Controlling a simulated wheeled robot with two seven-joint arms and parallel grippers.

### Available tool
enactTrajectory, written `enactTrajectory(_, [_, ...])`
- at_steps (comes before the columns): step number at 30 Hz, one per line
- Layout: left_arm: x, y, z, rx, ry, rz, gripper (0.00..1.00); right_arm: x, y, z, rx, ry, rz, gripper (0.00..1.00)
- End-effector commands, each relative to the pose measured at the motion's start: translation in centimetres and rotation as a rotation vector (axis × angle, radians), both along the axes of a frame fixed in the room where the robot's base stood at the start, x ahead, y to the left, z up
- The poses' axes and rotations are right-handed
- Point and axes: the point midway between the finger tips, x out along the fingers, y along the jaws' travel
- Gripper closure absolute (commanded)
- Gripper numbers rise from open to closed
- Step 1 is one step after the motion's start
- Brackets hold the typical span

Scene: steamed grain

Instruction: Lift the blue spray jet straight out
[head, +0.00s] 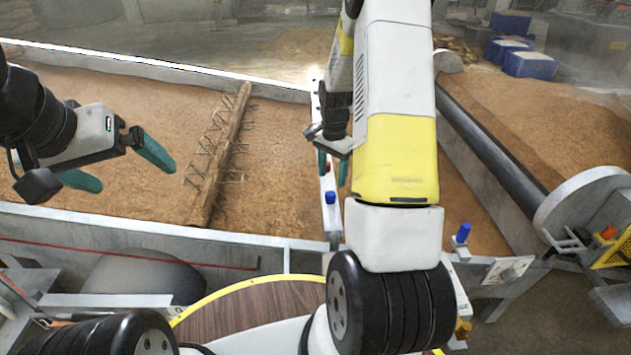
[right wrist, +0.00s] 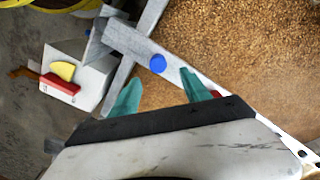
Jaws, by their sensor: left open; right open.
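A blue spray jet (head: 330,197) stands on the white metal rail between the grain beds in the head view. In the right wrist view its round blue top (right wrist: 157,63) shows just beyond the fingertips, roughly centred between them. My right gripper (head: 333,168) is open with green fingers, close to this jet; no contact shows. It also shows open and empty in the right wrist view (right wrist: 161,92). A second blue jet (head: 462,234) stands further right, on a frame beside my right arm. My left gripper (head: 125,168) is open and empty above the left grain bed.
A red part (right wrist: 216,93) sits on the rail by one right fingertip. A wooden rake (head: 222,155) lies on the left grain bed. A white box with red and yellow parts (right wrist: 72,82) stands left in the wrist view. Blue crates (head: 528,64) stand far back.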

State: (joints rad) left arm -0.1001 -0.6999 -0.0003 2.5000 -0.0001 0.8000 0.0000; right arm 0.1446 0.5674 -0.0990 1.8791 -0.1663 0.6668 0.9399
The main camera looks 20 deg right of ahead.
Motion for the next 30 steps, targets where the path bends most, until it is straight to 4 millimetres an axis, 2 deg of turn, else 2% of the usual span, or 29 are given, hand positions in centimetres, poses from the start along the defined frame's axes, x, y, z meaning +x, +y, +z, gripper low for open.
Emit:
enactTrajectory(15, [0.0, 0.0, 0.0, 0.0, 0.0, 0.0, 0.0, -0.6, 0.3, -6.7, 0.0, 0.004, -0.001, 0.45])
enactTrajectory(19, [0.0, 0.0, 0.0, 0.0, 0.0, 0.0, 0.0, -0.5, 0.3, -7.5, 0.0, 0.001, -0.002, 0.45])
enactTrajectory(25, [0.0, 0.0, 0.0, 0.0, 0.0, 0.0, 0.0, -0.5, 0.3, -7.6, 0.0, 0.0, -0.002, 0.45])
enactTrajectory(26, [0.0, 0.0, 0.0, 0.0, 0.0, 0.0, 0.0, -0.5, 0.3, -7.6, 0.0, 0.0, -0.002, 0.47])
enactTrajectory(30, [0.0, 0.0, 0.0, 0.0, 0.0, 0.0, 0.0, -0.5, 0.3, -7.6, -0.001, 0.001, -0.001, 0.74])
